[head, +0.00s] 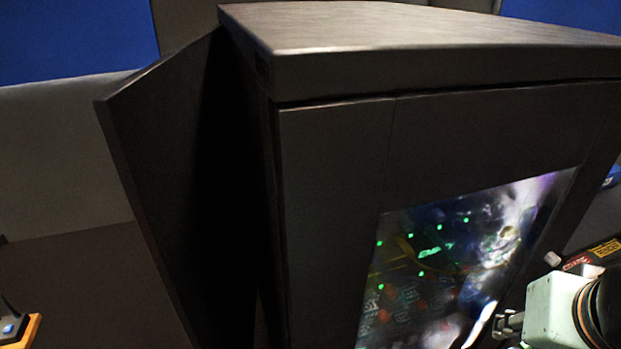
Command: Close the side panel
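The side panel (160,175) is a tall, dark flat panel on the left side of a dark cabinet (335,150). It stands open, swung out from the cabinet at an angle. A black, shadowed gap lies between the panel and the cabinet's side, wider toward the bottom. The panel's lower end is near the picture's bottom edge. Part of what looks like my gripper (508,324) shows at the bottom right, in front of the cabinet's lit face and far from the panel. Its fingers are mostly cut off, so I cannot tell whether it is open or shut.
The cabinet front holds a bright display (455,255) with green spots. A wooden-edged object with a blue button (12,328) sits at the bottom left. A dark item with a red and yellow label (598,252) lies at the right.

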